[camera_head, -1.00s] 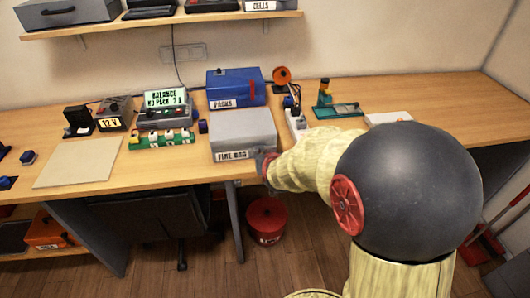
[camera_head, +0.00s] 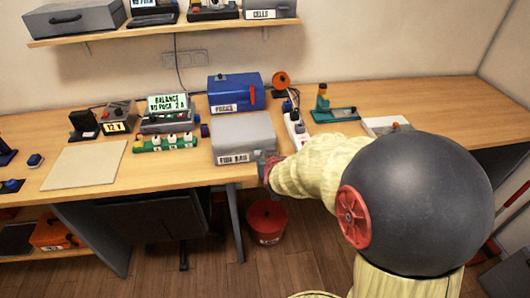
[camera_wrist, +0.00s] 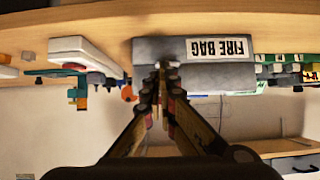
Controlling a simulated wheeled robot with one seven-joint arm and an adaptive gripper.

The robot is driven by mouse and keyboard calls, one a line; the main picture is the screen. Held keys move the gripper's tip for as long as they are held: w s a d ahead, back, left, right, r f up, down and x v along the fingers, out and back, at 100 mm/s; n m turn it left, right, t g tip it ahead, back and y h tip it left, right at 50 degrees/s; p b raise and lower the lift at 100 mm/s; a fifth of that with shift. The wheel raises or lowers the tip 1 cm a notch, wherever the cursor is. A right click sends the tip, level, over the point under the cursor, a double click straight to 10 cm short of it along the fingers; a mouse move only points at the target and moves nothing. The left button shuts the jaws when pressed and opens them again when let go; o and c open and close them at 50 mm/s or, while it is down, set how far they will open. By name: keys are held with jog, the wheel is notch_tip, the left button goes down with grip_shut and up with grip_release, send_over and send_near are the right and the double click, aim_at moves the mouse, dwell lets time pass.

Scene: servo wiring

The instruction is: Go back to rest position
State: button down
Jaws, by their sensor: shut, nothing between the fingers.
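My gripper (camera_wrist: 163,75) is shut and empty in the wrist view, its fingertips together in front of the grey box labelled FIRE BAG (camera_wrist: 215,75). That view appears upside down. In the head view my arm reaches left, and its end is at the front right corner of the fire bag box (camera_head: 243,133), near the bench's front edge. My forearm hides most of the gripper there. I cannot tell whether the fingertips touch the box.
The wooden bench (camera_head: 410,92) carries a blue PACKS box (camera_head: 235,90), a balance charger (camera_head: 168,115), a power strip (camera_head: 296,128) and a green-based tool (camera_head: 335,112). A red bucket (camera_head: 266,222) stands on the floor below. A shelf (camera_head: 165,26) hangs above.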

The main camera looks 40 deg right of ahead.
jog(key=s+a+f+n+g+y, duration=0.1)
jog(key=s+a+f+g+y, duration=0.15)
jog(key=s+a, duration=0.35)
jog(key=s+a+f+g+y, duration=0.1)
jog(key=s+a+f+g, duration=0.25)
jog(key=s, duration=0.55)
jog(key=s+a+r+n, duration=0.1)
jog(key=s+a+r, duration=0.2)
jog(key=r, duration=0.3)
jog(key=s+a+r+n+t+y, duration=0.1)
jog(key=s+a+r, duration=0.2)
jog(key=r, duration=0.4)
jog(key=s+a+r+n, duration=0.2)
jog(key=a+r, duration=0.3)
jog(key=r, duration=0.1)
jog(key=shift+s+a+r+p, duration=0.2)
jog(key=shift+s+a+p, duration=0.1)
jog(key=shift+s+p, duration=0.15)
